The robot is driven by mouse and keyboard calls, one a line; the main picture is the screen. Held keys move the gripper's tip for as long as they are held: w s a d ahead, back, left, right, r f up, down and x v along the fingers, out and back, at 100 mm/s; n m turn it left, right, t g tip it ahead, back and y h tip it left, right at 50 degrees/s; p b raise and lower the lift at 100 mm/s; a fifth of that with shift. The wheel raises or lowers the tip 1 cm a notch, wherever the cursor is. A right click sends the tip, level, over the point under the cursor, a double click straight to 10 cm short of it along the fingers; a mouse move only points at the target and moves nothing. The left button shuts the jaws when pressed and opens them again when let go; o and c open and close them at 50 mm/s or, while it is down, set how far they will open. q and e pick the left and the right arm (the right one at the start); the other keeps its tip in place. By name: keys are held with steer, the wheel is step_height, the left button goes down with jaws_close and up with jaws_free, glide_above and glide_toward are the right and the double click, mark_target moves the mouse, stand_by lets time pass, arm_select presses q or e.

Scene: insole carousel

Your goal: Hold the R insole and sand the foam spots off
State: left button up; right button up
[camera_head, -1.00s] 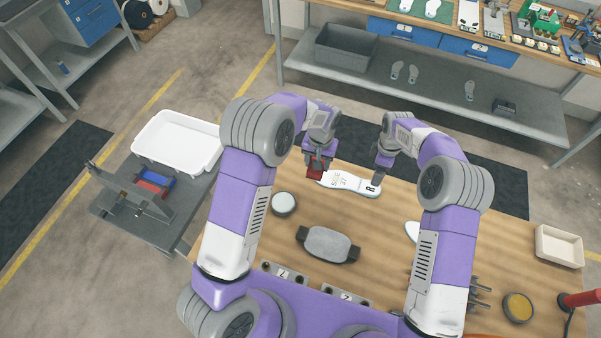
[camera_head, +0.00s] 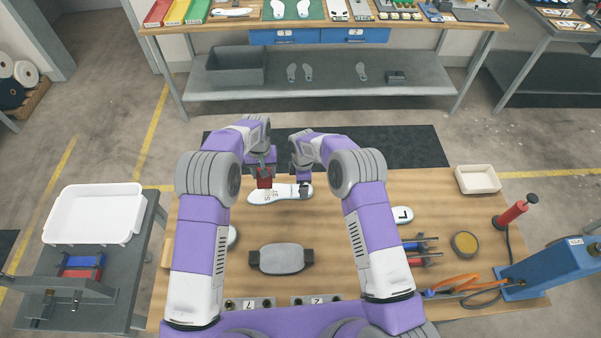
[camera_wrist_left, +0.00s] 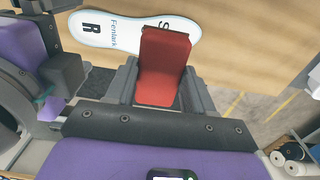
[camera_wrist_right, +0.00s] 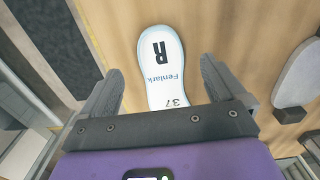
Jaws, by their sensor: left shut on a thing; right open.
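The white R insole (camera_head: 285,193) lies on the wooden table (camera_head: 400,185), printed side up; its R shows in the right wrist view (camera_wrist_right: 160,47). My left gripper (camera_head: 263,177) is shut on a red sanding block (camera_wrist_left: 163,66) over the toe half. Whether the block touches the insole I cannot tell. My right gripper (camera_head: 304,187) is open at the heel end. In the right wrist view its fingers stand apart on either side of the insole, with no visible grip. I cannot make out any foam spots.
A grey pad (camera_head: 282,258) lies in front of the insole. A white bin (camera_head: 92,215) stands at left. Table between insole and pad is clear.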

mark_target(267, 194)
steer(key=shift+f, duration=2.1)
steer(key=c, duration=1.1)
arm_select(q)
step_height(267, 194, down, 2)
steer(key=m, duration=0.5)
steer(key=shift+a+f+m, duration=0.15)
steer(key=shift+f+m, duration=0.05)
steer(key=shift+m, duration=0.2)
steer(key=m, duration=0.1)
steer(key=f+m, duration=0.1)
steer(key=m, duration=0.1)
steer(key=shift+f, duration=0.15)
steer(key=m, duration=0.1)
steer(key=f+m, duration=0.1)
steer(key=m, duration=0.2)
steer(key=shift+f+m, duration=0.25)
steer(key=shift+m, duration=0.05)
steer(key=shift+f, duration=1.5)
